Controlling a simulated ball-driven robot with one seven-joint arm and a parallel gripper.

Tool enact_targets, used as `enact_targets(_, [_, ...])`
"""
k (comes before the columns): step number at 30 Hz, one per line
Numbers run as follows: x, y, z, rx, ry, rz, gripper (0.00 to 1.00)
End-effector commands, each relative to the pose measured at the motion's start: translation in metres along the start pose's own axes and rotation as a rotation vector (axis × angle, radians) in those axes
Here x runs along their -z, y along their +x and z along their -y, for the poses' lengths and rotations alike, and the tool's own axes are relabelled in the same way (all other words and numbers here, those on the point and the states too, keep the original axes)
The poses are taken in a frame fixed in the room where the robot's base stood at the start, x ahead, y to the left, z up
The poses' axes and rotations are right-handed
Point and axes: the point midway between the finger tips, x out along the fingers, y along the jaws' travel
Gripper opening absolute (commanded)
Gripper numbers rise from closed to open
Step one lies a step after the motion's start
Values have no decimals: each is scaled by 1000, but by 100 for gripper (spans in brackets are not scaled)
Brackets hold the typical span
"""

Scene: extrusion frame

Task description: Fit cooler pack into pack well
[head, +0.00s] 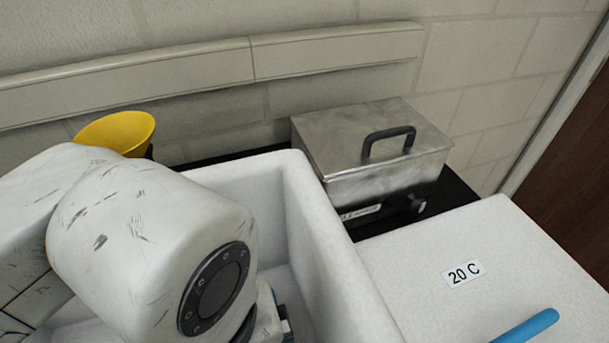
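My arm fills the lower left of the head view, reaching into a white foam-like box (330,245) with tall walls. Only a small part of my gripper (281,322) shows at the bottom edge, inside the box. Its fingers are hidden or out of frame, so I cannot see whether it holds anything. A blue piece (527,326) lies on a white surface at the lower right, cut off by the frame; I cannot tell whether it is the cooler pack. No pack well can be made out; my arm covers much of the box.
A metal lidded bath (375,150) with a black handle stands behind the box on a dark surface. A yellow funnel-like cup (116,132) is at the back left. The white slab (410,260) at right bears a "20 C" label (463,273). A wall closes the back.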

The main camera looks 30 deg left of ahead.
Motion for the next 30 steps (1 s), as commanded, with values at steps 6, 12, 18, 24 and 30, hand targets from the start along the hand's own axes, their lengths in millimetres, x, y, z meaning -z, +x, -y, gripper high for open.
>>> enact_targets(6, [0,18,0,1,0,1,45])
enact_targets(12, [0,19,0,1,0,1,45])
enact_targets(18, [0,21,0,0,0,0,100])
enact_targets(24, [0,20,0,0,0,0,100])
enact_targets(30, [-1,6,0,0,0,3,100])
